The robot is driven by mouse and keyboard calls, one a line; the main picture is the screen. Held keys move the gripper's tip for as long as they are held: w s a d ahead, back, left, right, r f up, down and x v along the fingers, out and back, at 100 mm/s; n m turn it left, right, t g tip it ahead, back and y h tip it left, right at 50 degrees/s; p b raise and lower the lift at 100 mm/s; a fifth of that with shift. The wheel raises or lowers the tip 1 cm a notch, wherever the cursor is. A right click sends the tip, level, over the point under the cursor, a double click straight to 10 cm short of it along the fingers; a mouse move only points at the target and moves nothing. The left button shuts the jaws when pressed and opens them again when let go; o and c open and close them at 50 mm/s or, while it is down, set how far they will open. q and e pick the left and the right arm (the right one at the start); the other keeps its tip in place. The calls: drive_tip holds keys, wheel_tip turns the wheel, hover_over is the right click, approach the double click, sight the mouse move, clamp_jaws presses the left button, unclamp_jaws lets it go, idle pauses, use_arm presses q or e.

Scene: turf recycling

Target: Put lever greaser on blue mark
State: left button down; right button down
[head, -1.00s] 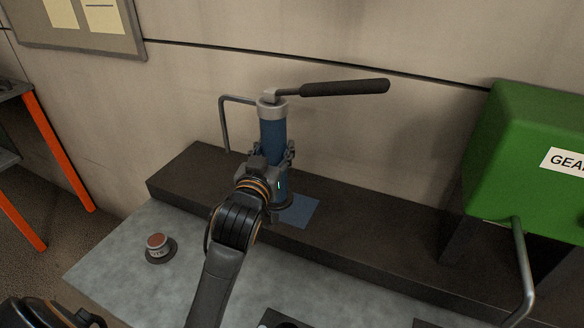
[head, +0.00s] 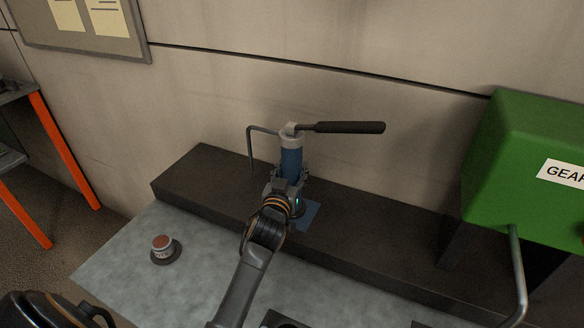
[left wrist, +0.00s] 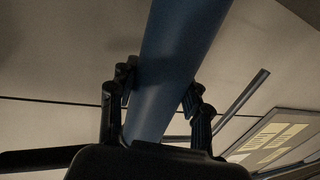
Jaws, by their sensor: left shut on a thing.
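The lever greaser (head: 291,160) is a blue cylinder with a grey cap, a black lever handle pointing right and a thin bent spout on its left. My left gripper (head: 287,186) is shut on its lower body and holds it upright. In the left wrist view the blue barrel (left wrist: 175,65) runs between the two fingers (left wrist: 158,100). The blue mark (head: 309,214) is a flat blue square on the dark raised ledge, partly hidden behind the gripper and greaser. The greaser's base is hidden, so I cannot tell whether it touches the ledge.
The dark ledge (head: 390,225) runs along the wall behind the grey table (head: 205,270). A red-topped button (head: 163,246) sits on the table at left. A green gear box (head: 530,150) with a metal handle stands at right. An orange-legged rack (head: 65,150) is at far left.

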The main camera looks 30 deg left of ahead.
drive_tip(key=shift+a, duration=0.25)
use_arm(q)
drive_tip(key=c, duration=0.6)
unclamp_jaws()
drive_tip(key=shift+f, duration=0.15)
drive_tip(key=shift+s, duration=0.1)
use_arm(e)
drive_tip(key=shift+s, duration=0.1)
use_arm(q)
drive_tip(key=shift+b+v, duration=1.4)
drive_tip(key=shift+v, duration=4.6)
use_arm(e)
drive_tip(key=shift+d+f, duration=0.2)
drive_tip(key=shift+f, duration=1.15)
use_arm(q)
drive_tip(key=shift+d, duration=0.1)
